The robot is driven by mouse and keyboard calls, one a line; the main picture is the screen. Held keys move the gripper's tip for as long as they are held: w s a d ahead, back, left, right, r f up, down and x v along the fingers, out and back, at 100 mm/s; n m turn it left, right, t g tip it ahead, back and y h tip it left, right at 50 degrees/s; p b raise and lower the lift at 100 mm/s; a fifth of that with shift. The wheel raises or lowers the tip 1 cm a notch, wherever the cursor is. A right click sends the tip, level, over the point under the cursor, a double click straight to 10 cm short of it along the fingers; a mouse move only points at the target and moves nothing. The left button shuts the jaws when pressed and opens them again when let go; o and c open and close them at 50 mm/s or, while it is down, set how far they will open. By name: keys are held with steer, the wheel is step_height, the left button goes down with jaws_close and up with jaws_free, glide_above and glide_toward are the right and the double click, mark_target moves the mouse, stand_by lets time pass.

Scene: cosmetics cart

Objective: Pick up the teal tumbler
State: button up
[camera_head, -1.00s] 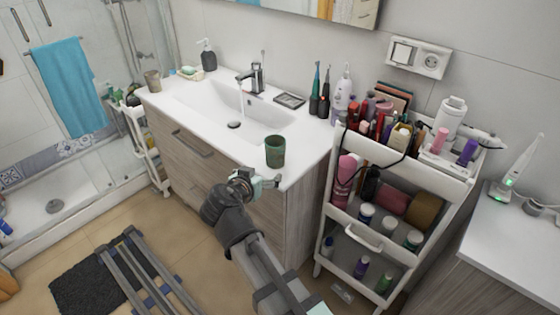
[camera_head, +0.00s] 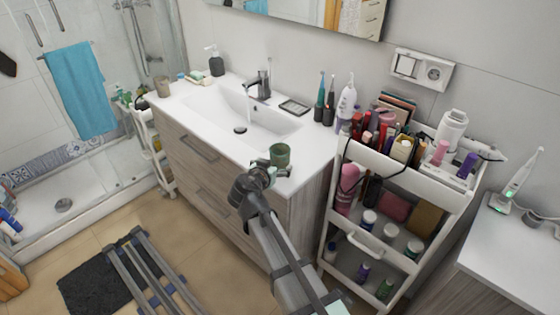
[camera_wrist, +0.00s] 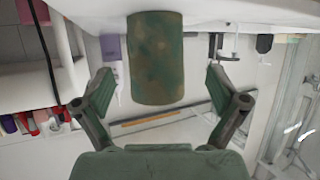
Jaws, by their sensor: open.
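The teal tumbler (camera_head: 280,154) stands upright on the front right corner of the white washbasin counter (camera_head: 309,150). It looks dark green with brownish patches. In the wrist view the tumbler (camera_wrist: 156,58) is at the upper middle, between and beyond my two fingertips. My gripper (camera_head: 268,168) is at the counter's front edge, just in front of the tumbler. In the wrist view my gripper (camera_wrist: 158,90) is open, with one finger on each side and nothing held. In the head view the gripper's end overlaps the tumbler's lower part, so contact cannot be told there.
A white cart (camera_head: 443,179) full of cosmetics stands close to the right of the washbasin. The faucet (camera_head: 263,84) is behind the tumbler, with water running into the basin. A soap dispenser (camera_head: 216,63) and another cup (camera_head: 164,86) are at the far left of the counter.

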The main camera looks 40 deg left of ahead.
mark_target(276, 164)
steer(key=p+x, duration=0.2)
steer(key=x, duration=0.2)
steer(key=shift+w+d+p, duration=0.15)
steer(key=shift+w+p, duration=0.1)
steer(key=shift+p, duration=0.05)
steer(key=shift+w+f, duration=0.4)
steer(key=c, duration=1.3)
